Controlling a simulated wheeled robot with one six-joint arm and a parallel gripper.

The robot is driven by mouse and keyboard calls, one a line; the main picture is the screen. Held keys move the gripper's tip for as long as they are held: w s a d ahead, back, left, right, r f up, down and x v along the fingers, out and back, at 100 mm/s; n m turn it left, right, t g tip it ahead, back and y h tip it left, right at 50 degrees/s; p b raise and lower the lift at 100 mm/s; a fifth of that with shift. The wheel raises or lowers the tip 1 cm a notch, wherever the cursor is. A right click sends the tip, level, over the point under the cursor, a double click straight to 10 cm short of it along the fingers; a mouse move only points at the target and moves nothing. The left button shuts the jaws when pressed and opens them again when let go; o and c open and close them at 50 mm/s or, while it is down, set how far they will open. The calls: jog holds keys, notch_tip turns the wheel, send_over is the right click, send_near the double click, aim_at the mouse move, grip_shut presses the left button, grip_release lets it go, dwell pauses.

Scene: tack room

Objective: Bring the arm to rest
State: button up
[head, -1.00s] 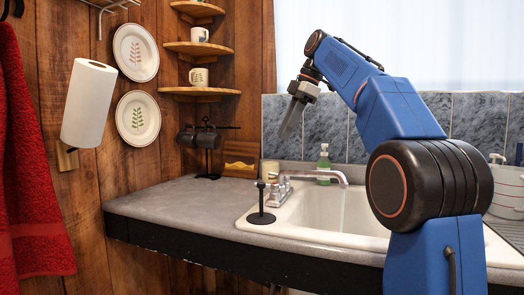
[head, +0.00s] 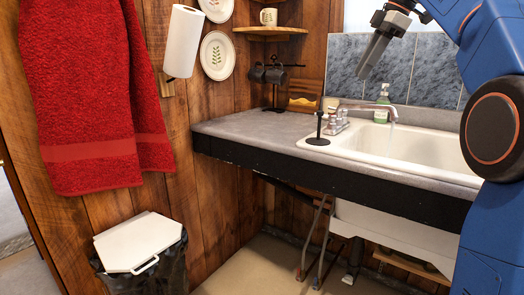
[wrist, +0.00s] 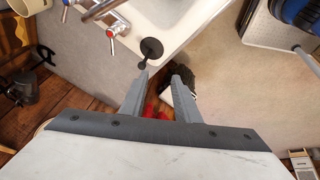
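My blue arm (head: 488,120) stands at the right edge of the head view, partly cut off. My grey gripper (head: 365,70) hangs down in the air, in front of the stone tiles and above the counter and sink. In the wrist view my gripper (wrist: 162,76) has its two fingers apart with nothing between them. A black upright holder (wrist: 151,48) shows just beyond the left fingertip; I cannot tell the height between them. The gripper appears to touch nothing.
The counter (head: 245,124) holds the white sink (head: 415,147), a running faucet (head: 375,108), a green soap bottle (head: 382,100) and a mug rack (head: 276,82). A red towel (head: 90,90) hangs left, above a white-lidded bin (head: 138,243). The floor below is open.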

jog(key=s+f+m+h, duration=0.1)
jog(key=s+f+m, duration=0.4)
jog(key=s+f, duration=0.7)
jog(key=s+f+m+t+h, duration=0.1)
jog(key=s+f+m, duration=0.5)
jog(key=s+f, duration=0.6)
jog(key=s+f+m+t+h, duration=0.1)
jog(key=s+f+m, duration=0.5)
jog(key=s+f, duration=0.6)
notch_tip(320, 180, down, 9)
jog(key=shift+d+f+h, duration=0.15)
jog(key=shift+d+h, duration=0.15)
jog(key=shift+h, duration=0.3)
jog(key=shift+s+d, duration=0.1)
